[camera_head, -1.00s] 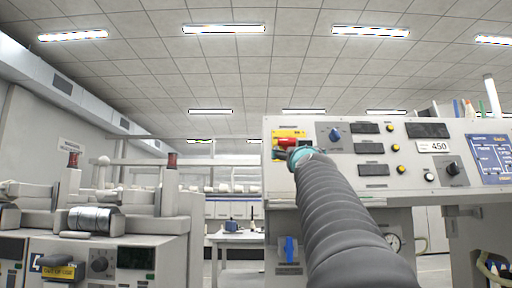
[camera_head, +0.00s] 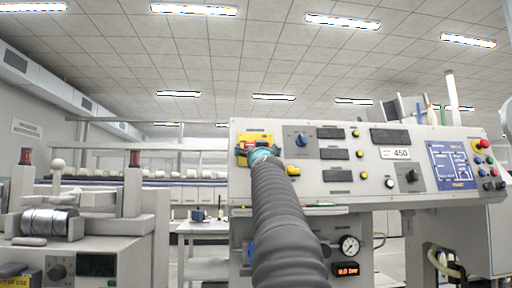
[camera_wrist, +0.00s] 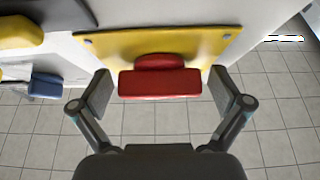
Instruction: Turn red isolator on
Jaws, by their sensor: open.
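The red isolator handle (camera_wrist: 160,83) sits on a yellow plate (camera_wrist: 190,43) in the wrist view, its bar lying across the picture. My gripper (camera_wrist: 161,92) is open, with one finger on each side of the handle and a visible gap to both. In the head view the yellow plate (camera_head: 248,138) is at the upper left of the grey control panel (camera_head: 350,187). My gripper (camera_head: 262,155) is in front of the plate there, and my arm and gripper hide most of the handle.
A pressure gauge (camera_head: 349,246) is below the panel. A machine with a metal roller (camera_head: 48,222) stands at the left. A table (camera_head: 203,228) stands behind.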

